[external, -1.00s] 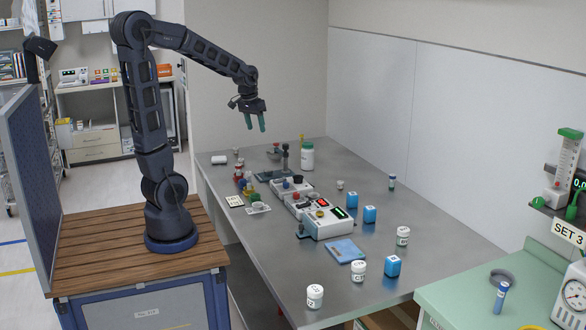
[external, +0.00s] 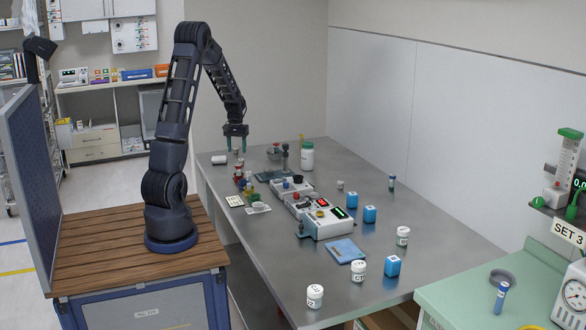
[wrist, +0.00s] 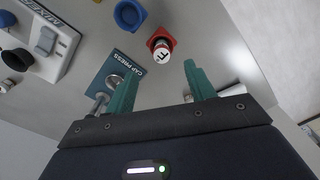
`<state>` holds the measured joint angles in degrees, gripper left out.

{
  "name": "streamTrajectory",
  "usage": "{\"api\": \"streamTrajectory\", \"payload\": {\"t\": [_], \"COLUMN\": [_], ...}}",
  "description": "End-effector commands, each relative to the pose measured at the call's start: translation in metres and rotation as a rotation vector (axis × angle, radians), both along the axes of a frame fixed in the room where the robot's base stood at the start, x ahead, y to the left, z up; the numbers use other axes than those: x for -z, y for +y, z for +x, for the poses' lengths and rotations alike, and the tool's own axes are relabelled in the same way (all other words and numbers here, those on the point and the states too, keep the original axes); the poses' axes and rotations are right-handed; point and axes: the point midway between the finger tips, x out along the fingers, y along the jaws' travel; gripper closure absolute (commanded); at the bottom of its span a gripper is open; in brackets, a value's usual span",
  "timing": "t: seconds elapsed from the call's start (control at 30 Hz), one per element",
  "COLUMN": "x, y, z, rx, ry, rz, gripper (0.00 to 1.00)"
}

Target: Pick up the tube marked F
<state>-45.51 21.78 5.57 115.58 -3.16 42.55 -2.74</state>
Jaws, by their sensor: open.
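The tube marked F (wrist: 162,50) shows in the wrist view with a black F on its white top. It sits in a red holder (wrist: 158,38), just beyond and between my fingertips. In the external view a red holder (external: 238,174) stands at the left side of the grey table, below my gripper (external: 236,149). The tube's mark cannot be read there. My gripper (wrist: 160,72) is open with its two green fingers apart and nothing between them. It is above the table and points down. The lower part of the tube is hidden in the wrist view.
A blue holder (wrist: 130,14) is close to the red one. The cap press (wrist: 116,72) lies beside my left finger in the wrist view. A white mixer (wrist: 38,42) is farther left. A white bottle (external: 307,156) stands at the back. The table's right side has open room.

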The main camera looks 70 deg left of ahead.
Motion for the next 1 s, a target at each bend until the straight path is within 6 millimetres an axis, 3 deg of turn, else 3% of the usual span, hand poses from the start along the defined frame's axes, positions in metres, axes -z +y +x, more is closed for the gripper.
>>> {"api": "streamTrajectory", "payload": {"t": [0.4,0.77,1.0], "x": [0.048,0.069,0.099], "y": [0.005,0.006,0.007], "z": [-0.003,-0.001,0.003], "rx": [-0.010,-0.010,-0.010], "ry": [0.006,0.004,0.006], "rz": [-0.005,-0.003,-0.005], "gripper": [0.46,0.46,0.46]}}
